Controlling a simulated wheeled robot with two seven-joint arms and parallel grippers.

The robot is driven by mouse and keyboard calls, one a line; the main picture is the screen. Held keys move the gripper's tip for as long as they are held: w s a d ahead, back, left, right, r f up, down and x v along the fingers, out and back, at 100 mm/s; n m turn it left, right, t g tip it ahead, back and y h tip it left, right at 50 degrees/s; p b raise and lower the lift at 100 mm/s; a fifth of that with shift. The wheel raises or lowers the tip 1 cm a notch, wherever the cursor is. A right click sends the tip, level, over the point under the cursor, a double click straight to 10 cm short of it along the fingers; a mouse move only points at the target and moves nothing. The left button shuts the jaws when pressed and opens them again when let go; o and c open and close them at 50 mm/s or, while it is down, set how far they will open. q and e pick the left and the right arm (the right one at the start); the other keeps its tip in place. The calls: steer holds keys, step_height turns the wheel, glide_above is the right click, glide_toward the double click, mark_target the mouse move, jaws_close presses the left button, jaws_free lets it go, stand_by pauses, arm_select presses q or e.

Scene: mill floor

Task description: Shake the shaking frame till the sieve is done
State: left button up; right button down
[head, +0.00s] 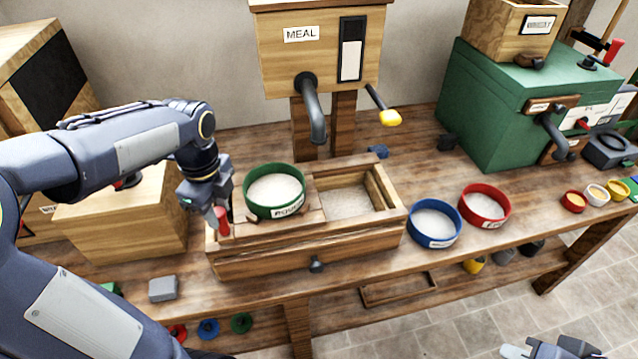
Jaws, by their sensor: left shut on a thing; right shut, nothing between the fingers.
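The shaking frame (310,244) is a wooden box on the bench with a drawer knob on its front. A green-rimmed sieve (273,213) with pale meal in it sits on its left part. Its label is turned to the front and cannot be read fully. The right part is an open bay with pale meal at the bottom. My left gripper (222,217) is shut on the red handle (222,223) at the frame's left end. My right gripper (550,347) is low at the bottom right edge, shut and empty, away from the bench.
A meal bin (318,48) with a spout and a yellow-tipped lever stands behind the frame. A blue sieve (435,223) and a red sieve (485,206) stand to the right. A green machine (490,100) stands at the back right. Small cups line the far right.

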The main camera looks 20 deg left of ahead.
arm_select(q)
steer(key=w+d, duration=0.2)
steer(key=d, duration=0.1)
steer(key=w+d, duration=0.1)
steer(key=shift+d+p, duration=0.3)
steer(key=shift+s, duration=0.1)
steer(key=shift+a, duration=0.15)
steer(key=s+a, duration=0.5)
steer(key=a, duration=0.3)
